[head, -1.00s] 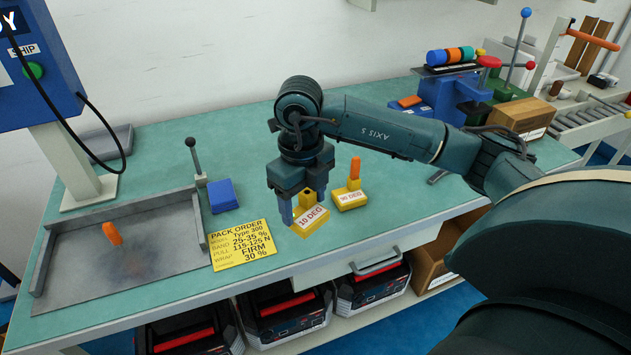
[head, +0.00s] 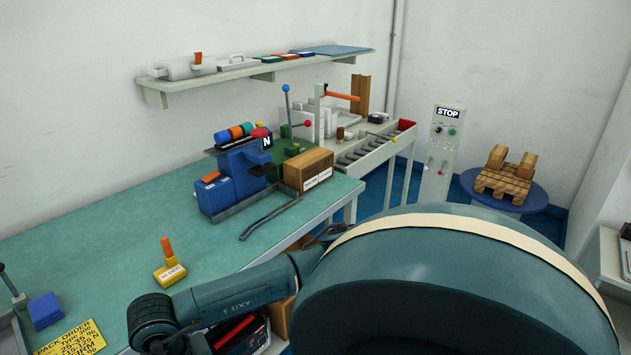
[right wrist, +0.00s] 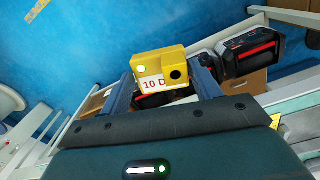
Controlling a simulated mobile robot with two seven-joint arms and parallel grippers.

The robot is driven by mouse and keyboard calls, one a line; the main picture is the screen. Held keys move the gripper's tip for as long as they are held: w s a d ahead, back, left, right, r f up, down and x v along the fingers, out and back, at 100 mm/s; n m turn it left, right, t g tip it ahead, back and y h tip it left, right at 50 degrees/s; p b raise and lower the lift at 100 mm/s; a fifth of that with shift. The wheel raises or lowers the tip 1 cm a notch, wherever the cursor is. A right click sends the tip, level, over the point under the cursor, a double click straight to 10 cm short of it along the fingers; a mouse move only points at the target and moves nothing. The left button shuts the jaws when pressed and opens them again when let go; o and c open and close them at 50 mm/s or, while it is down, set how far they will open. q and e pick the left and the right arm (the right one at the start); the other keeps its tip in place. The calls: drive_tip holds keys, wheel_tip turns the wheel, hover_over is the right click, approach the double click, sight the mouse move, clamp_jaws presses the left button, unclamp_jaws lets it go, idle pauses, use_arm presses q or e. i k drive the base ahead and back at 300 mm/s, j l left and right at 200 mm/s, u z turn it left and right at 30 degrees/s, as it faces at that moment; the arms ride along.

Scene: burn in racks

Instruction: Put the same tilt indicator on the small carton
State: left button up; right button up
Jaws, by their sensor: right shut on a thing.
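My right gripper (right wrist: 162,80) is shut on a yellow block (right wrist: 155,66) with a partly hidden label reading "10 D". The block has a dark round hole and a small white spot on its face. In the right wrist view it is held up with blue floor behind it. In the head view my right gripper is below the frame. A second yellow block (head: 170,273) with a label and an upright orange piece (head: 166,247) stands on the green table. A brown carton (head: 308,170) with a white label sits at the table's right end. My left gripper is not in view.
A blue machine (head: 232,190) stands beside the carton, with a dark bar (head: 268,218) lying in front. A roller conveyor (head: 372,149), a STOP panel (head: 443,140) and a round blue table (head: 505,200) are farther right. The table's middle (head: 110,235) is clear.

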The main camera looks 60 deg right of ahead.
sight(302, 160)
drive_tip(key=l, duration=3.15)
